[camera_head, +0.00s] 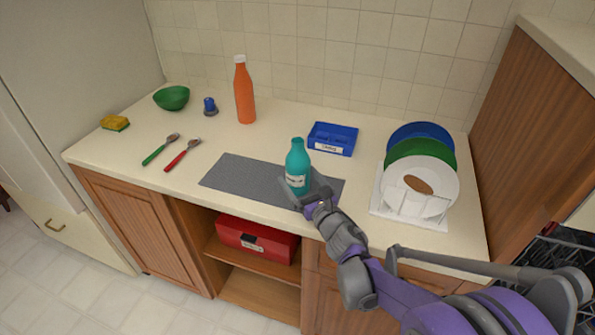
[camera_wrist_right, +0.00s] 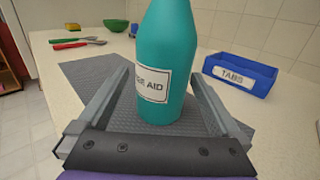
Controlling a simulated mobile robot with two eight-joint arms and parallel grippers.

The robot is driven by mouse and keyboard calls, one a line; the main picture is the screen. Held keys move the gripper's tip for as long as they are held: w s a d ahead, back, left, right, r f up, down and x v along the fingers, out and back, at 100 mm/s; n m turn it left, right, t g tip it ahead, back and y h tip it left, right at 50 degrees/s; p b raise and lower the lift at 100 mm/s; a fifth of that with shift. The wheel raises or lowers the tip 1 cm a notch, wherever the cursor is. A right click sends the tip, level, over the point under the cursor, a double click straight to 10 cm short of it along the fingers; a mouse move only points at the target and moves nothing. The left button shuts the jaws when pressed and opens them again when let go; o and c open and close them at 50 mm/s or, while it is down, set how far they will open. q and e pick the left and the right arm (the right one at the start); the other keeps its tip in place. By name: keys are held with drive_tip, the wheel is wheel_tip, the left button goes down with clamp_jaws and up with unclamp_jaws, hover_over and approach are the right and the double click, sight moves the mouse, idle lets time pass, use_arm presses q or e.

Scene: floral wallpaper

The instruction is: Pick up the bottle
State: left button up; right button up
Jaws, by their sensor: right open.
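A teal bottle (camera_head: 298,165) with a white label stands upright on a dark grey mat (camera_head: 237,178) on the counter. It also shows large in the right wrist view (camera_wrist_right: 172,50), where its label reads partly "AID" and its top is cut off. My right gripper (camera_head: 305,188) is at the bottle's lower part. In the right wrist view the fingers (camera_wrist_right: 165,95) are spread, one on each side of the bottle, with visible gaps. An orange bottle (camera_head: 244,95) with a white cap stands farther back. My left gripper is not in view.
A blue bin (camera_head: 332,140) sits behind and right of the teal bottle. A rack with plates (camera_head: 420,185) stands at right. Green and red utensils (camera_head: 182,155), a green bowl (camera_head: 172,98), a blue-topped item (camera_head: 210,106) and a sponge (camera_head: 115,123) are at left.

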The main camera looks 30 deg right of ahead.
sight(293, 166)
drive_tip(key=w, duration=0.5)
drive_tip(key=shift+w+d+r, duration=0.1)
drive_tip(key=shift+d+r, duration=0.15)
drive_tip(key=shift+d, duration=0.1)
clamp_jaws()
